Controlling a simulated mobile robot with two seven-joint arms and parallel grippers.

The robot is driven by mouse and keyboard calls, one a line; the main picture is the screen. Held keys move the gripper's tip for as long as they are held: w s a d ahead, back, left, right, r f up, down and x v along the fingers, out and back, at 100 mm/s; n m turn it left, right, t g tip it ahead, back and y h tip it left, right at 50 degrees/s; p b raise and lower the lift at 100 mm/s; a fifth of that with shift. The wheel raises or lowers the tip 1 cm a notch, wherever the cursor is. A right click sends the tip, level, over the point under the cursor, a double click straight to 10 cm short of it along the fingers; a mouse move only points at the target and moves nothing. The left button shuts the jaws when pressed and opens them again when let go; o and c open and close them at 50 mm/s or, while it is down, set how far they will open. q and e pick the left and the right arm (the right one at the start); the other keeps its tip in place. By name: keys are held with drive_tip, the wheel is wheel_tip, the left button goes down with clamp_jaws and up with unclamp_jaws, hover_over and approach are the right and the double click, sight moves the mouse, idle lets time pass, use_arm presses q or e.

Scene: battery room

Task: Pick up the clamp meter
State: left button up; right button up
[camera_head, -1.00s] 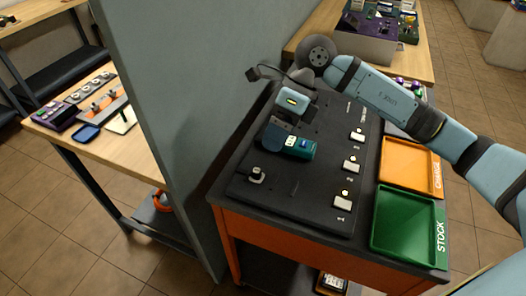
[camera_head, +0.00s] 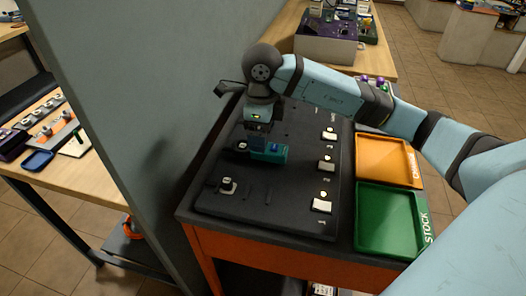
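The clamp meter, apparently the teal block-shaped device (camera_head: 273,153), lies on the black panel (camera_head: 290,205) on the orange cart. Its left part is partly hidden by my gripper. My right gripper (camera_head: 254,141) points down over the meter's left part. It is at or just above the meter; contact is not clear. Its fingers are dark and small here, so I cannot tell whether they are open or shut. My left gripper is not in view.
Several white switches (camera_head: 321,205) line the panel's right side. An orange tray (camera_head: 412,162) and a green tray (camera_head: 405,250) sit to its right. A tall grey partition (camera_head: 120,120) stands close on the left.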

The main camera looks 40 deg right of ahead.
drive_tip(key=f, duration=0.4)
drive_tip(key=shift+d+f+b, duration=0.25)
drive_tip(key=shift+b, duration=0.1)
drive_tip(key=shift+w+f, duration=0.1)
drive_tip(key=shift+f, duration=0.2)
drive_tip(key=c, duration=1.2)
drive_tip(key=shift+r, duration=0.1)
drive_tip(key=shift+c, duration=0.2)
